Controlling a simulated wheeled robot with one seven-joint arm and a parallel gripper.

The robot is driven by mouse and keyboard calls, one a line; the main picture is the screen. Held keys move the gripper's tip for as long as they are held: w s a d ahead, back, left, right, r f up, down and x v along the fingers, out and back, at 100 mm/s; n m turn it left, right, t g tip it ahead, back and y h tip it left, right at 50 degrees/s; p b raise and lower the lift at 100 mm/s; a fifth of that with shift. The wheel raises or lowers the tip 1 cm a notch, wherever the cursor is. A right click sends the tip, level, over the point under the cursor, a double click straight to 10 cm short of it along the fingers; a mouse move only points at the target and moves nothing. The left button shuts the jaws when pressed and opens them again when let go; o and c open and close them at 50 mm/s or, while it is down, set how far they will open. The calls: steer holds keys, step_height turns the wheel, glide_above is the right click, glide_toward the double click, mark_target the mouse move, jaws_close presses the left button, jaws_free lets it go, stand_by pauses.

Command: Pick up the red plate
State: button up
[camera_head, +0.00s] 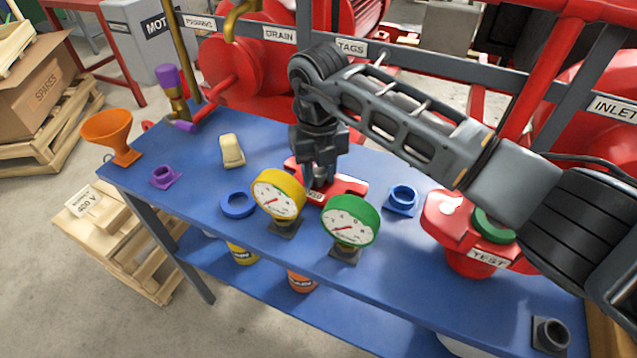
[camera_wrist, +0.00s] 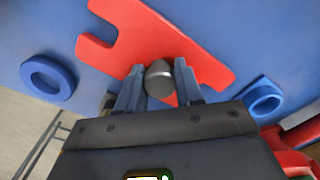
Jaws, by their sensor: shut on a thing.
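The red plate (camera_head: 346,185) lies on the blue table, partly hidden behind the yellow and green gauges in the head view. In the wrist view the red plate (camera_wrist: 140,38) is a flat piece with a notched outline and a grey rounded knob (camera_wrist: 159,78) standing on it. My gripper (camera_head: 320,178) points down over the plate. In the wrist view my gripper (camera_wrist: 158,85) is shut on the knob, with one finger on each side. I cannot tell whether the plate touches the table.
A yellow gauge (camera_head: 278,194) and a green gauge (camera_head: 350,220) stand close in front of the plate. A blue ring (camera_head: 238,205) lies to the left and a blue socket (camera_head: 402,199) to the right. A red TEST fixture (camera_head: 452,222) stands farther right. A cream object (camera_head: 231,150) sits back left.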

jaws_close()
steer(key=shift+r, duration=0.1)
